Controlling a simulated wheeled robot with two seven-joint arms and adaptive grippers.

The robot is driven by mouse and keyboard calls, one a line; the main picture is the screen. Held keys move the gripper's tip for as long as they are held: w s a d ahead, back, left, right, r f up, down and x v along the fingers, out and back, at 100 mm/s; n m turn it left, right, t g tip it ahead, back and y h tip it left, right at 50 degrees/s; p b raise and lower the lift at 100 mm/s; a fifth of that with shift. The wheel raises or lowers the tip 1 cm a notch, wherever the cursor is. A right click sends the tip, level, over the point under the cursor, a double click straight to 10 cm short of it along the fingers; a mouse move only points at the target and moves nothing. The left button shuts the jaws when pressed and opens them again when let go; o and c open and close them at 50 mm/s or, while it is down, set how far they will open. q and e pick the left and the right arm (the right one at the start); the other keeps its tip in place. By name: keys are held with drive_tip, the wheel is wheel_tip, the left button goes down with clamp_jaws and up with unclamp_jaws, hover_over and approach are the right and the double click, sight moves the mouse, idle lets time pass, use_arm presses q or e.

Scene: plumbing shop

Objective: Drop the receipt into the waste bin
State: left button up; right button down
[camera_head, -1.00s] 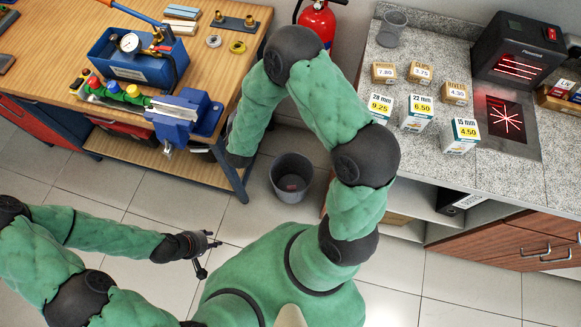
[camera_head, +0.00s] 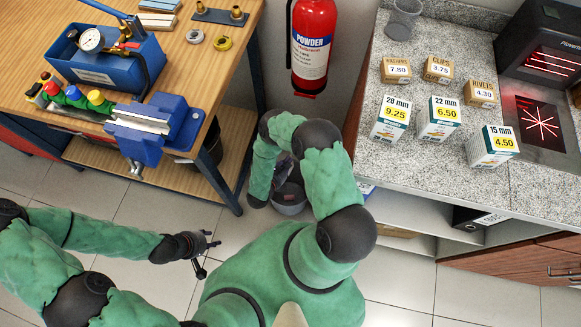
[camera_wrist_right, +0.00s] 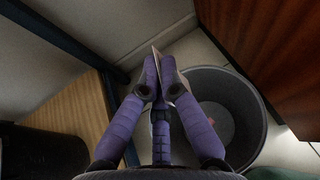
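The grey waste bin (camera_head: 291,204) stands on the floor between the workbench and the counter. My right arm partly covers it in the head view. In the right wrist view the open bin (camera_wrist_right: 259,135) lies just right of my right gripper (camera_wrist_right: 160,68), whose fingers overlap its left side. Those purple fingers are closed together on a thin, pale sheet seen nearly edge-on, which looks like the receipt (camera_wrist_right: 155,57). I cannot tell how high it is above the rim. My left gripper (camera_head: 207,252) is empty, with its fingers apart, low over the floor at the left.
The wooden workbench (camera_head: 205,75) with a blue vise (camera_head: 155,128) is at the left. The granite counter (camera_head: 410,165) with price boxes and a scanner is at the right. A red extinguisher (camera_head: 313,45) hangs behind. A dark container (camera_wrist_right: 45,155) stands left of my right gripper.

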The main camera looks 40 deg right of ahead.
sight(290, 171)
drive_tip(key=f, duration=0.1)
drive_tip(key=s, duration=0.1)
drive_tip(key=f, duration=0.1)
drive_tip(key=shift+s+d+f+m+g, duration=0.25)
drive_tip(key=shift+f+m+g, duration=0.05)
drive_tip(key=shift+f, duration=0.05)
drive_tip(key=shift+f+b, duration=2.05)
drive_tip(key=shift+f, duration=0.8)
drive_tip(key=c, duration=1.4)
unclamp_jaws()
drive_tip(key=shift+o, duration=0.2)
drive_tip(key=v, duration=1.2)
